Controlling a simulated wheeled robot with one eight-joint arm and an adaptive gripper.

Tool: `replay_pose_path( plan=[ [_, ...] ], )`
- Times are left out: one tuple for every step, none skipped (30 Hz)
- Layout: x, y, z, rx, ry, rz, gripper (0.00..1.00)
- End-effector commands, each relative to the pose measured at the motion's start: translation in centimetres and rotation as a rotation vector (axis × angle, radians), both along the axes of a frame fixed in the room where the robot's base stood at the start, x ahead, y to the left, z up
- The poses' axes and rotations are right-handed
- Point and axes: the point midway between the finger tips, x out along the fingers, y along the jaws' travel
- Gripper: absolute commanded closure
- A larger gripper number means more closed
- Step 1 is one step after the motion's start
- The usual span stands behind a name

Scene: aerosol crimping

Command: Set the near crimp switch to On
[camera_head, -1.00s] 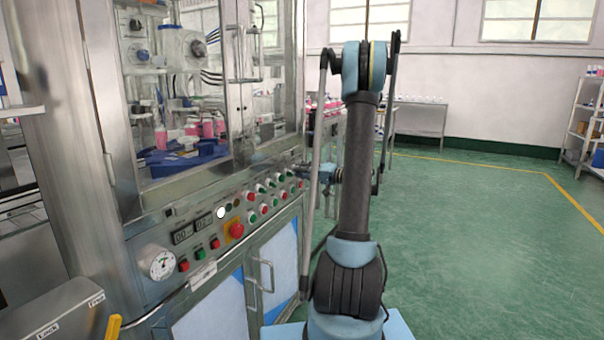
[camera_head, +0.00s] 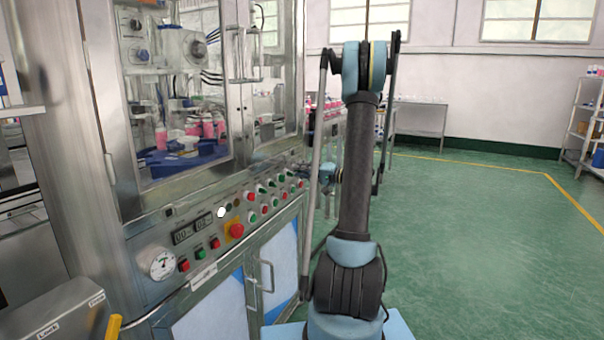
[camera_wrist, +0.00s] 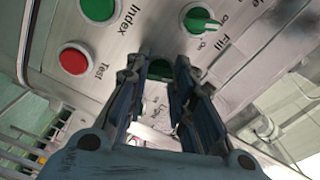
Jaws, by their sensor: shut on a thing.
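In the wrist view my gripper (camera_wrist: 160,66) reaches up to the control panel, with its two dark fingers closed on either side of a green switch knob (camera_wrist: 159,71). The fingers cover most of this knob, and its label and pointer direction cannot be read. A green Fill switch (camera_wrist: 200,19) with a pale pointer and On/Off marks sits just beyond, up and right. In the head view the panel (camera_head: 165,230) runs along the machine's front, with red and green controls.
A green button (camera_wrist: 98,7) near the Index label and a red button (camera_wrist: 75,59) near the Test label lie left of my fingers. The machine's glazed cabinet (camera_head: 185,100) rises above the panel. Open green floor (camera_head: 480,240) lies to the right.

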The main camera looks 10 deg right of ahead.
Motion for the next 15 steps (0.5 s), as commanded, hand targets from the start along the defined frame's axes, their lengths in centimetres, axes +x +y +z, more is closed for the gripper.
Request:
replay_pose_path(
  plan=[
    [0.09, -0.09, -0.2, 0.01, 0.024, -0.002, 1.0],
    [0.09, -0.09, -0.2, 0.021, 0.039, -0.002, 1.0],
    [0.09, -0.09, -0.21, 0.038, 0.062, -0.002, 1.0],
    [0.09, -0.09, -0.21, 0.053, 0.083, -0.002, 1.0],
    [0.09, -0.09, -0.22, 0.069, 0.104, -0.002, 1.0],
    [0.1, -0.09, -0.23, 0.09, 0.135, -0.002, 1.0],
    [0.1, -0.09, -0.23, 0.107, 0.158, -0.003, 1.0],
    [0.11, -0.1, -0.23, 0.124, 0.182, -0.003, 1.0],
    [0.1, -0.1, -0.24, 0.147, 0.212, -0.003, 1.0],
    [0.1, -0.1, -0.25, 0.163, 0.235, -0.003, 1.0],
    [0.1, -0.1, -0.25, 0.18, 0.259, -0.003, 1.0],
    [0.1, -0.1, -0.25, 0.202, 0.289, -0.003, 1.0],
    [0.11, -0.1, -0.26, 0.219, 0.313, -0.003, 1.0],
    [0.11, -0.1, -0.26, 0.236, 0.335, -0.003, 1.0],
    [0.11, -0.1, -0.27, 0.258, 0.365, -0.004, 1.0]
  ],
)
